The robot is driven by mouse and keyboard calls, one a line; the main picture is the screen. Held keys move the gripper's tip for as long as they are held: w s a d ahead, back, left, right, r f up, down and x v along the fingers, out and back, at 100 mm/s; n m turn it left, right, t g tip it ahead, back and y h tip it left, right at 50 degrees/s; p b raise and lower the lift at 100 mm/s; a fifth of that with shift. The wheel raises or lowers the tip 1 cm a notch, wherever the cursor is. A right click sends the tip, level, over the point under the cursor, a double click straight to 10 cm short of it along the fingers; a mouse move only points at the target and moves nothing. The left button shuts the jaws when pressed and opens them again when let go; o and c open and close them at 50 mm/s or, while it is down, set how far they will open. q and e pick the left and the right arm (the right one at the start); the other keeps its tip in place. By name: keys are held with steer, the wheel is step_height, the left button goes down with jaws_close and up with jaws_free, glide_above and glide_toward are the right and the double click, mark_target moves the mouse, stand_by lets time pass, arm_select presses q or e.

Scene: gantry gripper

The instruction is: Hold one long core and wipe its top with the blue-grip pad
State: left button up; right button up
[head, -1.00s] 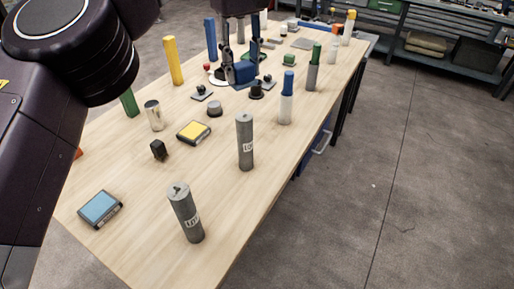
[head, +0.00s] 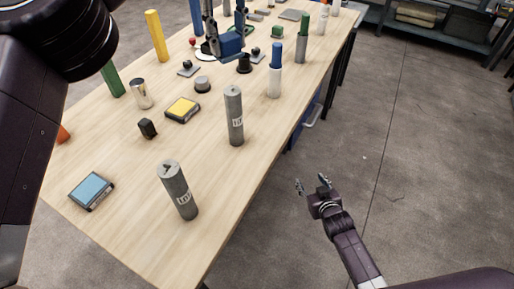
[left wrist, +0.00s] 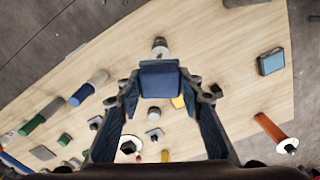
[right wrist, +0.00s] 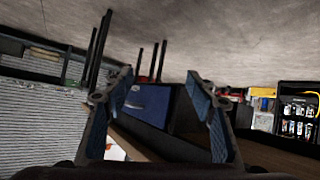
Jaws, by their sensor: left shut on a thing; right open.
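My left gripper (head: 226,40) is near the table's far part, shut on a blue block, which looks like the blue-grip pad (left wrist: 159,80). The block is between the fingertips in the left wrist view; its underside is hidden. My right gripper (head: 312,186) is open and empty, off the table's right edge over the floor. Its spread fingers also show in the right wrist view (right wrist: 160,88).
A light-blue-topped pad (head: 91,190), a yellow-topped pad (head: 182,110), a black block (head: 147,128) and a metal cup (head: 141,94) lie left of the cores. A white-and-blue cylinder (head: 275,75) stands beyond them. The table's near right part is clear.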

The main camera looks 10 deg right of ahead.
steer(key=w+r+t, duration=0.2)
steer(key=w+r, duration=0.2)
steer(key=r, duration=0.8)
steer(key=w+r+t, duration=0.3)
steer(key=w+r, duration=0.1)
steer(key=r, duration=0.8)
steer(key=n+y, duration=0.3)
steer(key=y, duration=0.4)
glide_toward(239, 124)
steer(key=shift+w+d, duration=0.15)
steer(key=shift+w, duration=0.05)
steer(key=shift+a+r, duration=0.1)
steer(key=shift+a, duration=0.1)
steer(key=shift+w+a+r, duration=0.1)
steer(key=shift+w+a, duration=0.1)
steer(key=x, duration=1.1)
steer(key=shift+f, duration=0.2)
steer(key=shift+c, duration=0.6)
jaws_close()
